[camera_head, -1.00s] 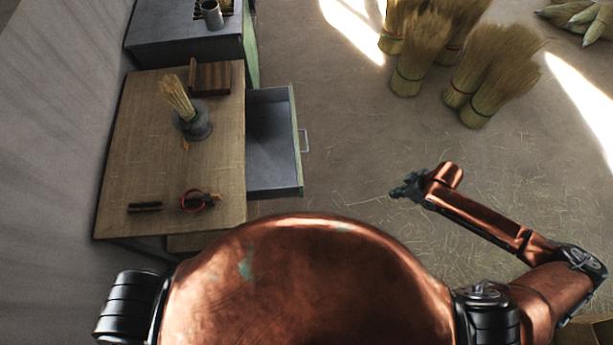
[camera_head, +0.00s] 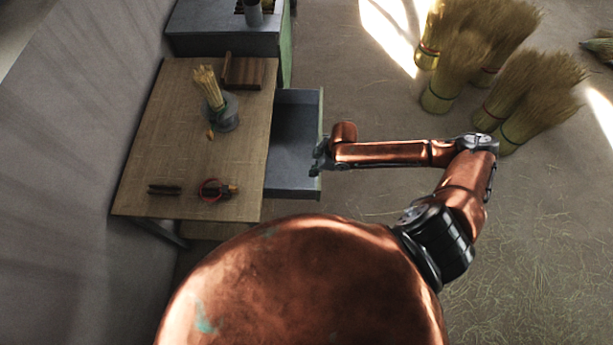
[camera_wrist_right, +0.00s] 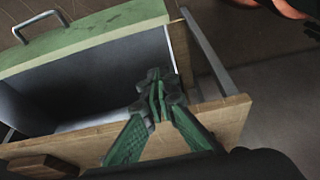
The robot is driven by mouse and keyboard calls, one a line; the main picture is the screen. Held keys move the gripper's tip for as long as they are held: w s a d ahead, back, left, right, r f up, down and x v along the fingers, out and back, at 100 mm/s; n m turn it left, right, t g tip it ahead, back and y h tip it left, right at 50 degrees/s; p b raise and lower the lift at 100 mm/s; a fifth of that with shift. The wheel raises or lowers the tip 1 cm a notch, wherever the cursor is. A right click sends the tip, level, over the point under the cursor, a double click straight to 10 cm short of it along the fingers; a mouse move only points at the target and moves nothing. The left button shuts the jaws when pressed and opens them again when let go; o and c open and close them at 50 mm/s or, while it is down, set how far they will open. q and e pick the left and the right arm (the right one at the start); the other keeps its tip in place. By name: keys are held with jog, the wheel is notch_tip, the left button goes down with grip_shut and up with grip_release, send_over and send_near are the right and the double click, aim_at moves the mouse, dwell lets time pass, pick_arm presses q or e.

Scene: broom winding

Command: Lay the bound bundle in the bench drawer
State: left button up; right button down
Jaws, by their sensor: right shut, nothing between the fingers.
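The bound bundle (camera_head: 207,88) of pale straw stands, leaning a little, in a round grey holder (camera_head: 222,118) on the wooden bench (camera_head: 165,130). The bench drawer (camera_head: 293,140) is pulled out to the right and its visible grey inside looks empty. My right gripper (camera_head: 318,158) is at the drawer's outer front edge, apart from the bundle. In the right wrist view, its green fingers (camera_wrist_right: 158,88) are shut with nothing between them and show against the open drawer (camera_wrist_right: 90,93). I cannot tell whether they touch it. My left gripper is not in view.
A slotted brown block (camera_head: 248,72) stands behind the bundle. A dark stick (camera_head: 164,189) and a red-looped tool (camera_head: 214,188) lie at the bench's near end. Several straw bundles (camera_head: 455,70) stand on the floor at the right. A grey cabinet (camera_head: 215,30) stands beyond.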

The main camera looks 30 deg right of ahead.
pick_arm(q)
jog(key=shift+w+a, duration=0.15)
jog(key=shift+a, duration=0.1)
pick_arm(e)
notch_tip(320, 180, down, 9)
jog(key=shift+s+d+r, duration=0.15)
jog(key=shift+d, duration=0.2)
